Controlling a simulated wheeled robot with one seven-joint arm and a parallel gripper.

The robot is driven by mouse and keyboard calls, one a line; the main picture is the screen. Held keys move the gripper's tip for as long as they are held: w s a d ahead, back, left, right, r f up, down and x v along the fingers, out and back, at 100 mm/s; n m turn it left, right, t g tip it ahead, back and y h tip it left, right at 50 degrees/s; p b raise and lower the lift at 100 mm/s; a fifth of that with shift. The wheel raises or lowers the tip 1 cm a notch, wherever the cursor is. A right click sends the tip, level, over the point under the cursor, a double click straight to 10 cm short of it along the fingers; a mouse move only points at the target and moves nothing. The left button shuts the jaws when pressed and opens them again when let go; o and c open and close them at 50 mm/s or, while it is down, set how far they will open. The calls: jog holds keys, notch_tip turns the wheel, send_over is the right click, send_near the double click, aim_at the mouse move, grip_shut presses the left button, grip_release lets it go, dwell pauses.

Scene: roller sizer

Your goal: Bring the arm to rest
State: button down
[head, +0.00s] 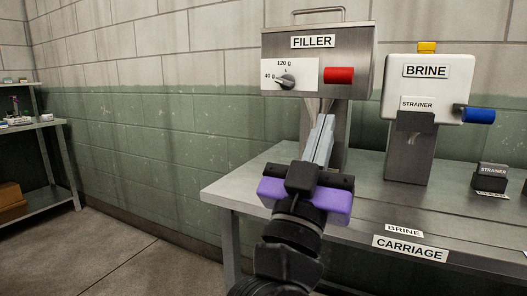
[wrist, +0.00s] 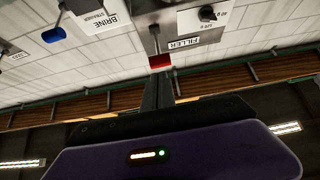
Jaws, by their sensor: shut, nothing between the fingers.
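My gripper (head: 320,140) is raised in front of the filler in the head view, its long grey fingers together and empty. The purple gripper body shows below the fingers. In the wrist view my gripper (wrist: 158,88) also has its fingers shut, with nothing between them. The filler (head: 345,45) is a grey metal box with a red handle (head: 338,75) and a dial (head: 286,81) marked 40 g and 120 g. The fingertips appear below the filler's box; whether they touch anything there is hard to tell. The filler's stand is partly hidden behind my gripper.
A metal bench (head: 250,185) carries the filler and a white brine unit (head: 428,85) with a blue handle (head: 478,115). A carriage label (head: 410,248) marks the front edge. Shelves (head: 40,125) stand far left; the floor between is clear.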

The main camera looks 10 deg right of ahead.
jog(key=s+a+f+n+t+y, duration=0.1)
jog(key=a+f+n+t+y, duration=0.1)
jog(key=a+f+n+y, duration=0.35)
jog(key=a+f+n+t+y, duration=0.1)
jog(key=a+f+n+y, duration=0.1)
jog(key=f+n+y, duration=0.55)
jog(key=s+d+f+g+y, duration=0.1)
jog(key=s+f+y, duration=0.4)
jog(key=f, duration=0.5)
jog(key=s+d+f+m+g+h, duration=0.1)
jog(key=s+d+f+m+g, duration=0.15)
jog(key=s+f, duration=0.6)
jog(key=s+d+f+m+g+h, duration=0.1)
jog(key=s+d+f+g, duration=0.3)
jog(key=s, duration=0.8)
jog(key=s+d+f+m+g+h, duration=0.15)
jog(key=s+d+f, duration=0.25)
jog(key=s+f, duration=0.55)
notch_tip(320, 180, up, 24)
jog(key=s+p, duration=0.1)
jog(key=p, duration=2.1)
jog(key=shift+s+a+m, duration=0.15)
jog(key=shift+a+m, duration=0.05)
jog(key=shift+m, duration=0.2)
